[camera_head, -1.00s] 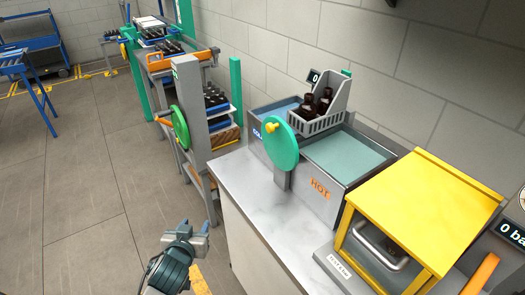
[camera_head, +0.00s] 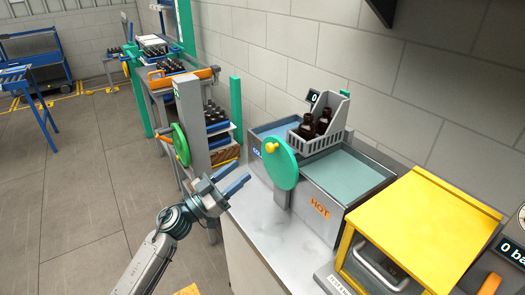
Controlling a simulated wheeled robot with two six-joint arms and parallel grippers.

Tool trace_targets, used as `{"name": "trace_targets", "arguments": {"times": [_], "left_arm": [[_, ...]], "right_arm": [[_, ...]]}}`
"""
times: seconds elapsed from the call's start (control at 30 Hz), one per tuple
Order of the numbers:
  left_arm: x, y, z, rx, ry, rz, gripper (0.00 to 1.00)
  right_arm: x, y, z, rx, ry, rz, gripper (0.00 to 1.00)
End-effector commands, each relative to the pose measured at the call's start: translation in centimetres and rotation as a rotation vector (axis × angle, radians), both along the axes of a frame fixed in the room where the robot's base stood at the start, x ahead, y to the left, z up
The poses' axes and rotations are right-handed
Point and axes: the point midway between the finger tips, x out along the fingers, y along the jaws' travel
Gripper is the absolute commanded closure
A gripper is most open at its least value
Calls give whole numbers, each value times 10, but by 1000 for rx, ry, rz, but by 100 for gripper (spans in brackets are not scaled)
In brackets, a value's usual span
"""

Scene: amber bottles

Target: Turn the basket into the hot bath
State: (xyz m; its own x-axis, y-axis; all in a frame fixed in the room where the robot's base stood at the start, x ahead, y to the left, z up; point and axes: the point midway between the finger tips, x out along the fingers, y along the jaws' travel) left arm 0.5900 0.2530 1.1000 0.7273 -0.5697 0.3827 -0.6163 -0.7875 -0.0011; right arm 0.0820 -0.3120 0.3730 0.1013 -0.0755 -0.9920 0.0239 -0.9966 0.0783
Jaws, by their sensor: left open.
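A grey basket (camera_head: 343,108) holding dark amber bottles (camera_head: 315,123) hangs above the divide between two baths. The cold bath (camera_head: 273,126) lies to its left and behind. The hot bath (camera_head: 350,172), marked HOT in orange, lies in front and to the right. A green disc (camera_head: 279,163) with a yellow knob (camera_head: 271,148) stands at the front of the baths. My left gripper (camera_head: 236,180) is open and empty, left of the disc and apart from it, by the counter's left edge. My right gripper is not in view.
A yellow-topped box (camera_head: 430,220) stands right of the hot bath. A rack with bottles and another green disc (camera_head: 181,145) stands at left behind my gripper. Open floor lies further left.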

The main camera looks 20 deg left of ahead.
Motion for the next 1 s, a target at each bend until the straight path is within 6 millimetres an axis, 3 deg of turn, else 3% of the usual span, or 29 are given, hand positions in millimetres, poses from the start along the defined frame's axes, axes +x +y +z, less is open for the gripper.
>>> {"name": "trace_targets", "arguments": {"times": [0.2,0.47,0.9,1.0], "left_arm": [[30,-24,22,-6,-1,-1,54],[60,-47,35,-4,-1,1,54],[68,-53,36,-2,0,1,54],[68,-53,36,-2,0,1,74]], "right_arm": [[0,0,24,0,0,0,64],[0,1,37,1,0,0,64],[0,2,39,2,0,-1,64],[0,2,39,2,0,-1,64]]}}
